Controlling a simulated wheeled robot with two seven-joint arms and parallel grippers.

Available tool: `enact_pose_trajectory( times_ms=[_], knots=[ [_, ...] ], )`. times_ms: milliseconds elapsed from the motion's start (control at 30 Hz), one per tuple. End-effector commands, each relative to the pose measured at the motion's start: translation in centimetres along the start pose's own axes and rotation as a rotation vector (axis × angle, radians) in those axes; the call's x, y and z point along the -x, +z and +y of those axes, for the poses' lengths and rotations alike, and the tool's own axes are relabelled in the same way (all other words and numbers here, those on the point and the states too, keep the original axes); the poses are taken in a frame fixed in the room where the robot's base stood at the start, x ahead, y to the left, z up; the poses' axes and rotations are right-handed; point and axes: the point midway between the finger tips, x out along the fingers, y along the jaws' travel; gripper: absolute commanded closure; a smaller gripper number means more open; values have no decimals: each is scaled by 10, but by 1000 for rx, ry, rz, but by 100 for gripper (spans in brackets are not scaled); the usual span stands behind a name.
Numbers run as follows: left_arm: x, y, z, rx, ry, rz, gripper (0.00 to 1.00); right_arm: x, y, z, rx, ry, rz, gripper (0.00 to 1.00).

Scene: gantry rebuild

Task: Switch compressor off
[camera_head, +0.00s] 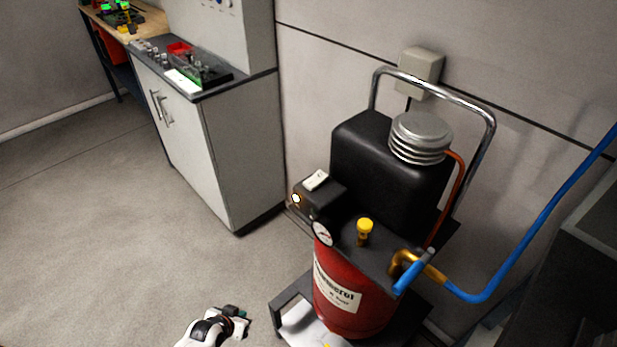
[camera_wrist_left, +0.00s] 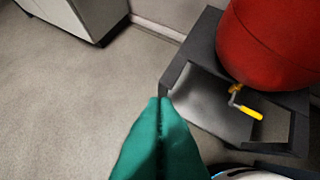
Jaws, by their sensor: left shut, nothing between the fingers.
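The compressor stands against the wall in the head view, with a red tank (camera_head: 352,290), a black motor housing (camera_head: 375,150) and a chrome handle. A small black switch box (camera_head: 325,200) with a pale rocker switch (camera_head: 316,180) on top sits at its left side, and a small light glows beside it. I cannot tell the rocker's position. My left gripper (camera_head: 240,313) is low in front and to the left of the compressor, apart from it. Its green fingers (camera_wrist_left: 160,104) are shut and empty in the left wrist view. My right gripper is not in view.
A pressure gauge (camera_head: 322,233) and a yellow-capped valve (camera_head: 365,232) are near the switch box. A blue hose (camera_head: 540,235) runs off to the right. A grey cabinet (camera_head: 235,150) stands at the left. The floor (camera_head: 110,240) is clear there.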

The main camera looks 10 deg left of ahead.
Motion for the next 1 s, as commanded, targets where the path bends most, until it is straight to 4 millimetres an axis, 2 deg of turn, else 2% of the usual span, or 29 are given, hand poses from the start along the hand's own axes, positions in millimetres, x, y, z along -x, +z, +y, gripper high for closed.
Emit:
enact_pose_trajectory(
  times_ms=[33,67,100,133,200,267,300,400,500,633,767,1000],
  knots=[
    [9,57,4,0,-21,-98,100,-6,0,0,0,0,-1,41],
    [18,88,4,1,-37,-149,100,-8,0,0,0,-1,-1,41],
    [32,127,3,-3,-63,-217,100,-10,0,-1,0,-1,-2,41],
    [45,154,1,-8,-83,-265,100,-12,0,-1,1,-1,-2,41],
    [81,215,-8,-29,-137,-379,100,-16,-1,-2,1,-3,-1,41],
    [116,259,-20,-58,-188,-470,100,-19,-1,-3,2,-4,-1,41],
    [141,283,-28,-81,-223,-525,100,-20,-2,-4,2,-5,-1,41],
    [201,326,-52,-145,-305,-642,100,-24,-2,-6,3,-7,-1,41],
    [250,348,-74,-209,-371,-725,100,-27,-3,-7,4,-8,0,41],
    [289,359,-92,-264,-423,-783,100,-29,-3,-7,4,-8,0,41],
    [302,362,-99,-284,-441,-802,100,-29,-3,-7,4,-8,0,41],
    [302,362,-99,-284,-442,-802,100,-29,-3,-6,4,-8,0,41]
  ],
)
